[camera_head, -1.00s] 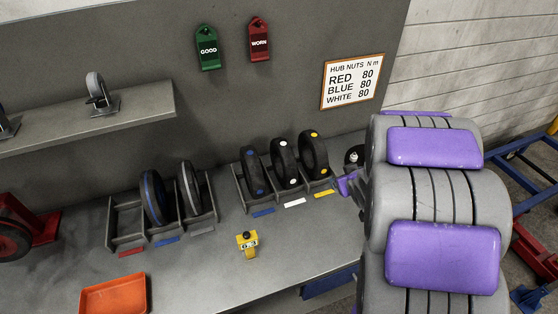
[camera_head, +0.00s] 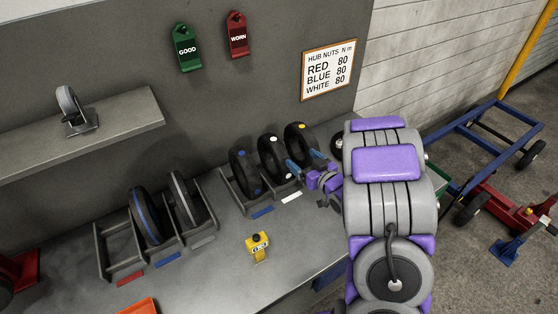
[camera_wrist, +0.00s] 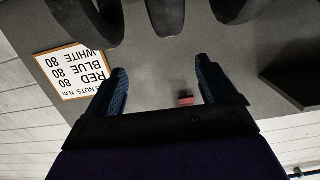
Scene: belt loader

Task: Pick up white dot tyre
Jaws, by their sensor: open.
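The white dot tyre (camera_head: 270,160) stands upright in the rack, between the blue dot tyre (camera_head: 243,172) on its left and the yellow dot tyre (camera_head: 296,140) on its right. My gripper (camera_head: 304,160) is open and empty, just right of the white dot tyre and in front of the yellow dot tyre. In the wrist view my gripper (camera_wrist: 160,80) shows both blue fingers apart. Dark tyres cross the top of that view beyond the fingertips, a middle one (camera_wrist: 165,14) roughly in line with the gap. Their dots do not show there.
The rack has a white label (camera_head: 291,197) and a blue label (camera_head: 262,212). A second rack at left holds a blue-striped wheel (camera_head: 146,215) and a grey wheel (camera_head: 185,197). A yellow device (camera_head: 258,246) stands on the bench (camera_head: 215,270). The bench front is mostly clear.

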